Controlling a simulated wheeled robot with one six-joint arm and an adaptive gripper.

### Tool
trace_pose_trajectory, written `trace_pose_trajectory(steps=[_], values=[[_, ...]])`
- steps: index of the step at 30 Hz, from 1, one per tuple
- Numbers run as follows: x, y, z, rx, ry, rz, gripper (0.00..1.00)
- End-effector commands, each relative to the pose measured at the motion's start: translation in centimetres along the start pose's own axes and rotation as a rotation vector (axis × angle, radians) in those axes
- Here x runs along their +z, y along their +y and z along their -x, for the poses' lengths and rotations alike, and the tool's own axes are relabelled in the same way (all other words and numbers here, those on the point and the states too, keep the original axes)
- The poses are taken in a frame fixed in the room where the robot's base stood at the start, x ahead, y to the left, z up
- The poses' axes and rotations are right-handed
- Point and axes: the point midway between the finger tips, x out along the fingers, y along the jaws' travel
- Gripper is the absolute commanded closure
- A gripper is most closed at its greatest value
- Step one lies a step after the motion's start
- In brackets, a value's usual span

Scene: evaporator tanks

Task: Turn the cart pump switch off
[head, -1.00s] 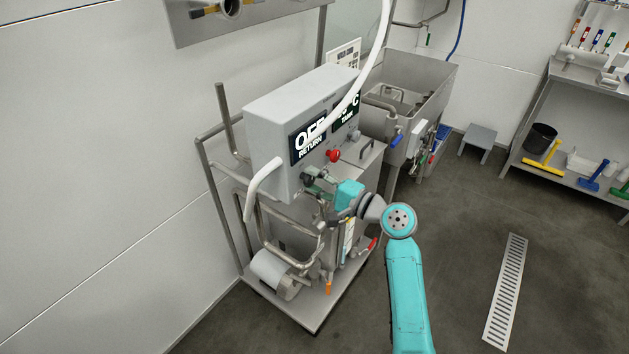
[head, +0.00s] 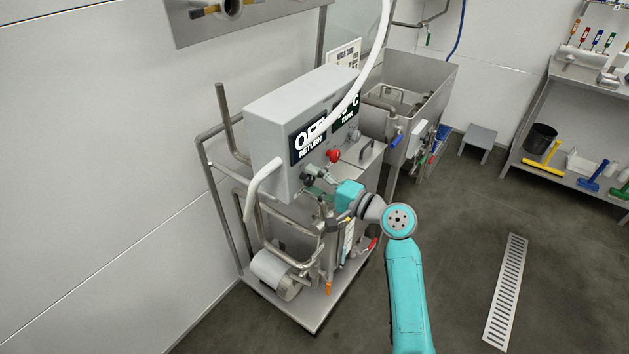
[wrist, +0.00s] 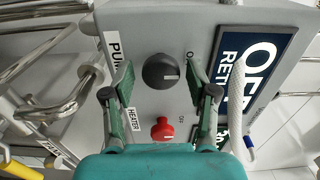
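The grey control box (head: 285,112) stands on the cart. In the wrist view, the black pump knob (wrist: 161,71) is on the box face (wrist: 180,32), beside a partly hidden label starting "PU" (wrist: 113,45). A pale mark on the knob points right in that view. My gripper (wrist: 159,80) is open. One finger is on each side of the black knob, with visible gaps to it. In the head view my gripper (head: 314,182) is at the lower front of the box and hides much of the knob area.
A red knob (wrist: 162,128) beside the "HEATER" label (wrist: 133,122) is close to the black knob; it also shows in the head view (head: 333,155). A white hose (head: 372,62) passes in front of the display (head: 308,143) reading "OFF RETURN". Pipes (head: 262,220) crowd below the box.

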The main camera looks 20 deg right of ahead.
Motion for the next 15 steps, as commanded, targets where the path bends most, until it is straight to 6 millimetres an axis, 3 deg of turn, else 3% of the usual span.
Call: trace_pose_trajectory(steps=[10,15], values=[[0.0,0.0,0.2,-0.001,0.001,0.000,0.37],[-0.1,0.0,2.1,-0.001,0.003,-0.002,0.37]])
